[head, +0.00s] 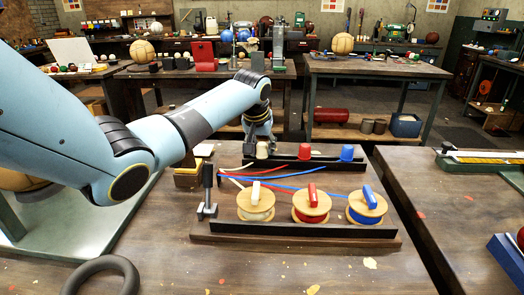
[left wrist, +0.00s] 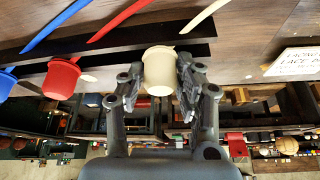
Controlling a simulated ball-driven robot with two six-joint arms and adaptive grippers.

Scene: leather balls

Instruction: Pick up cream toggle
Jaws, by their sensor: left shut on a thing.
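The cream toggle (head: 262,150) is a small cup-shaped piece at the left end of the black back rail of the board. In the left wrist view the cream toggle (left wrist: 159,70) sits between the two fingers of my left gripper (left wrist: 158,92), which touch it from both sides. In the head view my left gripper (head: 260,142) is above the rail, shut on the toggle. Whether the toggle is clear of the rail I cannot tell. My right gripper is out of view.
A red toggle (head: 304,151) and a blue toggle (head: 347,153) stand along the same rail. In front are wooden spools with cream (head: 256,214), red (head: 311,215) and blue (head: 367,217) thread. A dark upright post (head: 207,185) stands at the board's left. Coloured laces cross the board.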

